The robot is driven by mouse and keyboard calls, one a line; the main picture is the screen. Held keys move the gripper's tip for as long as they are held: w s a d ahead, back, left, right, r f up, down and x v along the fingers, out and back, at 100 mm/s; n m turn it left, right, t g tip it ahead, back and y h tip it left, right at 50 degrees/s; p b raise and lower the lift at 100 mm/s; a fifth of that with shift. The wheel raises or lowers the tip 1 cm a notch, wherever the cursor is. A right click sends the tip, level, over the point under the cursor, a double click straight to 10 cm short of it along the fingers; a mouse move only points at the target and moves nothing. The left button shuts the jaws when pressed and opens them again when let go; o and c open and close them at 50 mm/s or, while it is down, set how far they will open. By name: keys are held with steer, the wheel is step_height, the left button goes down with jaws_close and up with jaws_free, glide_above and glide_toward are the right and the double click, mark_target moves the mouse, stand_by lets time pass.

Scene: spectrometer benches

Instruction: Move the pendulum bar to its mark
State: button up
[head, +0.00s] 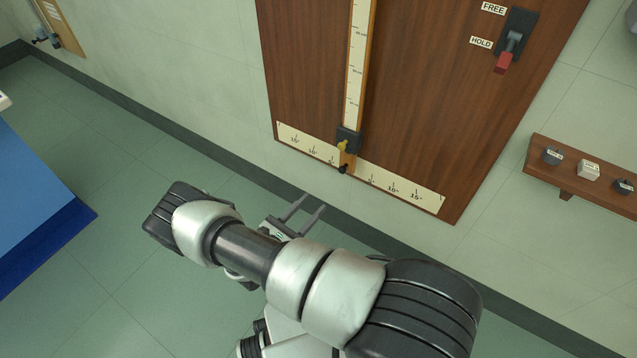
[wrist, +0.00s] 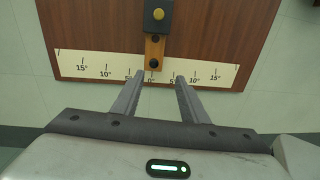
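The pendulum bar (head: 357,70) is a pale scaled strip with wooden edges, hanging on a dark wooden board (head: 310,60). A black block with a yellow knob (head: 343,146) sits near its lower end, and its tip is close to the middle of a white angle scale (head: 400,188). In the wrist view the bar's lower end (wrist: 154,47) hangs above the 0° mark of the scale (wrist: 100,68). My gripper (head: 308,204) is open and empty, below and apart from the bar. In the wrist view its two fingers (wrist: 154,80) point toward the bar's tip, one on each side.
A lever with a red handle (head: 503,63) beside FREE and HOLD labels points down, near HOLD. A wooden shelf (head: 560,185) with several small blocks is on the wall at right. A blue bench (head: 40,200) stands at left. The floor between is clear.

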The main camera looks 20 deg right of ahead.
mark_target(341, 171)
steer(key=shift+n+t+y, duration=0.3)
steer(key=shift+n+t, duration=0.3)
steer(key=shift+n, duration=0.1)
steer(key=x, duration=0.5)
steer(key=f+b+x, duration=0.1)
steer(key=x, duration=0.5)
steer(key=f+b+x, duration=0.1)
steer(key=x, duration=0.4)
steer(key=shift+w+d+f, duration=0.1)
steer(key=shift+w+d, duration=0.15)
jaws_close()
